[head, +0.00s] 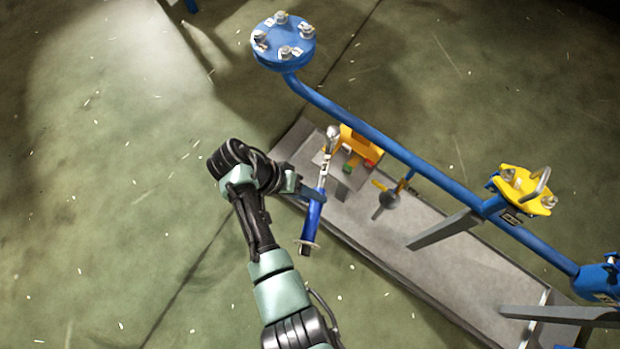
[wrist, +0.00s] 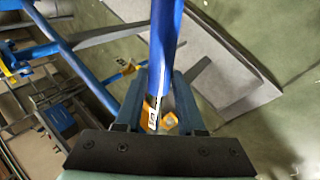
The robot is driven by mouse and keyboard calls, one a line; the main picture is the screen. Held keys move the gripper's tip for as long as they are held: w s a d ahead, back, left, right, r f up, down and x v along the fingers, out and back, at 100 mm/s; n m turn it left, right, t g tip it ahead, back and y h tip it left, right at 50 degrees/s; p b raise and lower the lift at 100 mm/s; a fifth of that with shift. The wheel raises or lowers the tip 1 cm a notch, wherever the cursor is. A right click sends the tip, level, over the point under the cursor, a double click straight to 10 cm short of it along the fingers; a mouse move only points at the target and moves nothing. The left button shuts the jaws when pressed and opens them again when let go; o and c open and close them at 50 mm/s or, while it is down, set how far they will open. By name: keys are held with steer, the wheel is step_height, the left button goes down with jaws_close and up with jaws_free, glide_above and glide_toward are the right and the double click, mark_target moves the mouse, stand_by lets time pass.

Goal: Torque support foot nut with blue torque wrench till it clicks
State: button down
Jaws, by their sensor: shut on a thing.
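The blue torque wrench (head: 312,222) has a blue grip and a silver shaft and head. My gripper (head: 311,193) is shut on it near the upper end of its blue grip. In the head view the wrench slants, its silver head (head: 332,132) up beside an orange block. In the wrist view the blue grip (wrist: 165,35) runs up between the two fingers of my gripper (wrist: 160,80). I cannot make out the support foot nut; whether the wrench head touches anything is unclear.
A blue pipe (head: 370,135) with a round bolted flange (head: 283,42) crosses above a long grey tray (head: 370,240). An orange block (head: 360,147) and a yellow-handled valve (head: 386,192) sit close by. A yellow clamp plate (head: 522,190) is at right. Open floor lies left.

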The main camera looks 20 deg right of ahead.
steer(key=shift+w+f+b, duration=0.1)
steer(key=shift+f+b, duration=1.2)
steer(key=shift+f, duration=0.3)
stand_by(0.6)
steer(key=d+p, duration=0.1)
steer(key=s+d+n+p, duration=0.1)
steer(key=p, duration=0.1)
steer(key=shift+s+r+t, duration=0.15)
steer(key=shift+r+t, duration=0.05)
steer(key=shift+t, duration=0.2)
steer(key=d+n+t+y+p, duration=0.1)
steer(key=d+n+t+p, duration=0.5)
steer(key=d+n, duration=0.5)
steer(key=shift+w+d+f+n+t+y+p, duration=0.35)
steer(key=shift+d+p, duration=0.8)
steer(key=shift+d, duration=1.8)
steer(key=a+m, duration=0.1)
steer(key=s+a+m+g, duration=0.1)
steer(key=a, duration=0.1)
steer(key=shift+s+a, duration=0.1)
steer(key=shift+s, duration=0.1)
